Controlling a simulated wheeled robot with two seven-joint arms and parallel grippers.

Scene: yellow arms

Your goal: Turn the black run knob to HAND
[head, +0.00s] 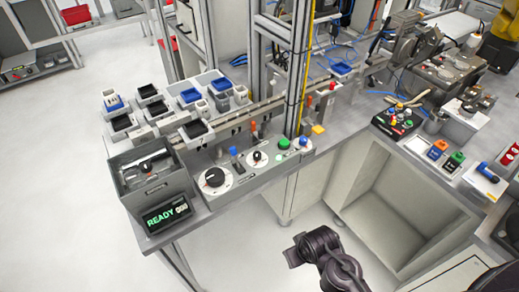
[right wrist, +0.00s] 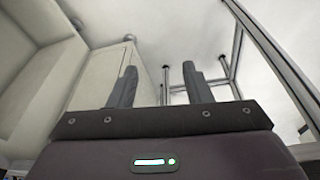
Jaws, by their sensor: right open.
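Two black knobs sit on the panel at the front of the bench in the head view. A larger black knob (head: 214,177) is on a round white dial at the left. A smaller black knob (head: 257,156) is on a white plate to its right. The labels are too small to read, so I cannot tell which is the run knob or where it points. My right gripper (right wrist: 160,78) is open and empty in the right wrist view, its two fingers apart. My dark arm shows low in the head view, apart from the panel. My left gripper is not in view.
A grey bin (head: 150,190) and a READY display (head: 167,214) stand left of the knobs. A blue button (head: 303,141) and a green button (head: 284,143) sit to the right. A yellow post (head: 303,65) rises behind. Open floor lies in front of the bench.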

